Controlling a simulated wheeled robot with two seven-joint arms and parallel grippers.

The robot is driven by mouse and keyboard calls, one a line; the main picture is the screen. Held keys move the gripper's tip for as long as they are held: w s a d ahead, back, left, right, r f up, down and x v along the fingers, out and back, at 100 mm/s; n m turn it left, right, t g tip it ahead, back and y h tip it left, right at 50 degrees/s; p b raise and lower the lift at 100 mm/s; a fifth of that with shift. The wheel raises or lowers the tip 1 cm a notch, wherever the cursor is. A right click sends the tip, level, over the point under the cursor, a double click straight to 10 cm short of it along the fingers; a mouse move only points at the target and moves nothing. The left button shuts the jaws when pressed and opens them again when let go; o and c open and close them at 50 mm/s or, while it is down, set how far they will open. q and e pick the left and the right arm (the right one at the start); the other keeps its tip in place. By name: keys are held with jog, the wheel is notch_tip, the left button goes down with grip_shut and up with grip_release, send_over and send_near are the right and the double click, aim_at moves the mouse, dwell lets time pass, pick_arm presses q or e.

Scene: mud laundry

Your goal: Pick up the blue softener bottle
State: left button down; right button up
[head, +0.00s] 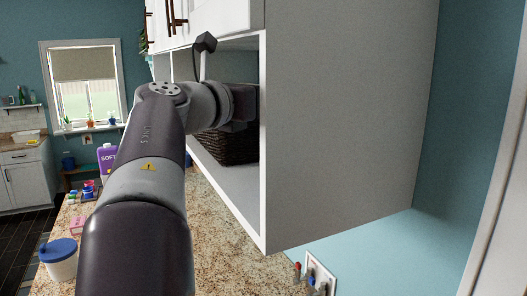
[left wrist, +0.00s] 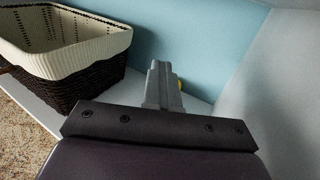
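A purple bottle (head: 107,155) with a label reading "SOFT" stands on the granite counter, partly hidden behind my left arm. I see no plainly blue softener bottle. My left arm reaches into the open white wall shelf, and its gripper is hidden in the head view. In the left wrist view the grey fingers of my left gripper (left wrist: 163,88) point toward the blue wall, beside the basket. A small yellow thing (left wrist: 180,85) shows just behind the fingers; what it is, and whether they touch it, I cannot tell. My right gripper is not in view.
A dark woven basket (head: 228,147) with a cream liner (left wrist: 105,42) is on the shelf (head: 240,190). The cabinet's grey side panel (head: 350,110) blocks the right. A white tub with a blue lid (head: 58,250) and small boxes stand on the counter (head: 225,250).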

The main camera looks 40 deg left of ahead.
pick_arm(q)
jog(key=shift+w+a, duration=0.15)
jog(key=shift+c, duration=1.8)
grip_release()
